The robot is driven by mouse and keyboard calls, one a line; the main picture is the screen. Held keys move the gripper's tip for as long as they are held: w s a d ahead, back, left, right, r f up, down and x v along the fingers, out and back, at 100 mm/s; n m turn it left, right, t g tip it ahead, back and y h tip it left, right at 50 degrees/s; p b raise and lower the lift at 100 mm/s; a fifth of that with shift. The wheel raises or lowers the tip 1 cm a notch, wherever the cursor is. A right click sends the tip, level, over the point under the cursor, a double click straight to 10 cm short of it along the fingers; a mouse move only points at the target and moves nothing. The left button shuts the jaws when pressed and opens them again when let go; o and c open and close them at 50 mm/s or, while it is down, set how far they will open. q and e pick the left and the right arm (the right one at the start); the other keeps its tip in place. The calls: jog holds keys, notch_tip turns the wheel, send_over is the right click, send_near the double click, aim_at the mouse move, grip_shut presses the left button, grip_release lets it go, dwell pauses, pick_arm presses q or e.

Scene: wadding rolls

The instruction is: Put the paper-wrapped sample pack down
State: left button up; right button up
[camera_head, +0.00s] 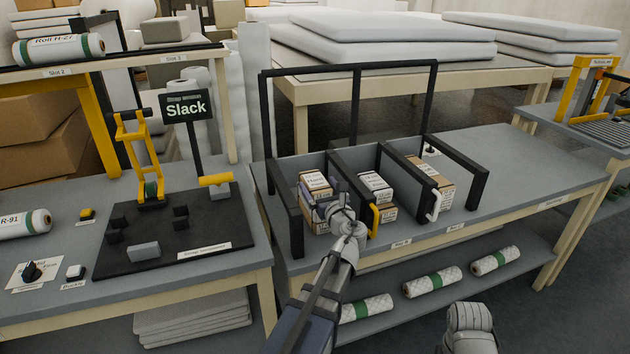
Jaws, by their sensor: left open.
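My left gripper (340,192) is open at the front of the left bay of the black-framed rack on the middle table. Paper-wrapped packs with printed labels (314,181) stand in that bay, just behind and beside the fingers. The gripper and wrist hide part of them, and I cannot tell whether the fingers touch one. More brown and white packs sit in the middle bay (375,184) and the right bay (432,178). I cannot tell which one is the sample pack. A grey part of my right arm shows at the bottom edge; its fingers do not show.
Black dividers separate the bays; a yellow handle (375,220) and a white handle (433,206) stand at their fronts. The tabletop (520,180) right of the rack is clear. Wrapped rolls (432,281) lie on the lower shelf. A "Slack" sign (187,106) stands on the left bench.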

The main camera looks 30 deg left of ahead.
pick_arm(q)
jog(key=v, duration=0.7)
jog(key=shift+s+d, duration=0.25)
jog(key=shift+s, duration=0.05)
jog(key=s+d+n+g+h+p, duration=0.4)
jog(key=s+d+n+p, duration=0.2)
jog(key=d, duration=0.3)
jog(key=s+d+f+n+g+h+p, duration=0.1)
jog(key=s+d+n+g+h+p, duration=0.3)
jog(key=s+d+n+p, duration=0.3)
jog(key=s+d+n+g+h+p, duration=0.3)
jog(key=s+d+n+p, duration=0.3)
jog(key=d+n, duration=0.3)
jog(key=d+h+p, duration=0.1)
jog(key=d, duration=0.2)
jog(key=shift+s+g+h+p, duration=0.3)
jog(key=shift+g, duration=0.1)
jog(key=shift+f, duration=0.15)
